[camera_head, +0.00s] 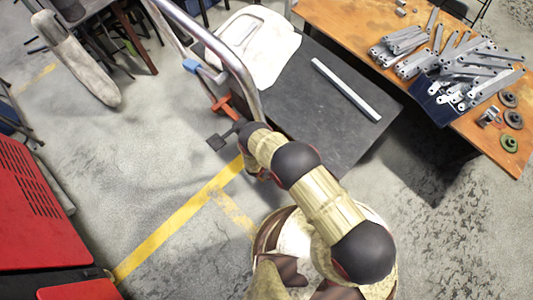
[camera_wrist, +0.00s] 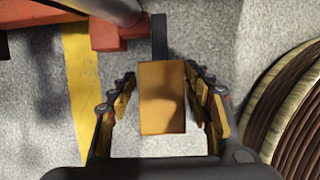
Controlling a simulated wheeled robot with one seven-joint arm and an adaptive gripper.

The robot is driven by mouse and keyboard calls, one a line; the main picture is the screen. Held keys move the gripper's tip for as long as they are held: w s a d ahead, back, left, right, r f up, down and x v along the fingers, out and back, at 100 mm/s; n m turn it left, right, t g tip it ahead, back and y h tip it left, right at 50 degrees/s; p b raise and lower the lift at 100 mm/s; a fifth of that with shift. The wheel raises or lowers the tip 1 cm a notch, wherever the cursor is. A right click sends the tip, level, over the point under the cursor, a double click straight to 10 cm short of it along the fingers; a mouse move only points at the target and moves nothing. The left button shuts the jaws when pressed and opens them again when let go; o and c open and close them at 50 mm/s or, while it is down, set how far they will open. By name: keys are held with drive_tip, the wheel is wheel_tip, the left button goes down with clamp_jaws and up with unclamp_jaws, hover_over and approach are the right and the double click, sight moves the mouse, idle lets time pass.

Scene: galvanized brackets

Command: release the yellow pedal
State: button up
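The yellow pedal (camera_wrist: 162,98), an orange-yellow rectangular pad on a dark stem, shows in the middle of the wrist view. Its stem runs up towards a red bracket (camera_wrist: 118,32) under a metal tube. My gripper (camera_wrist: 160,76) is open around the pedal, one finger on each side. A strip of floor shows between the pad and each finger, so neither finger seems to touch it. In the head view my arm reaches to the cart's red part (camera_head: 223,104); the pedal and fingertips cannot be made out there.
A cart with a metal tube handle (camera_head: 226,55) and dark platform (camera_head: 315,105) stands beside my arm, carrying a light metal bar (camera_head: 346,90) and a white sheet. A wooden table (camera_head: 345,18) with brackets is at upper right. A red cabinet (camera_head: 38,215) is at left.

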drive_tip(key=shift+o, duration=1.1)
drive_tip(key=v, duration=1.2)
drive_tip(key=shift+d, duration=0.1)
drive_tip(key=shift+s+f, duration=0.1)
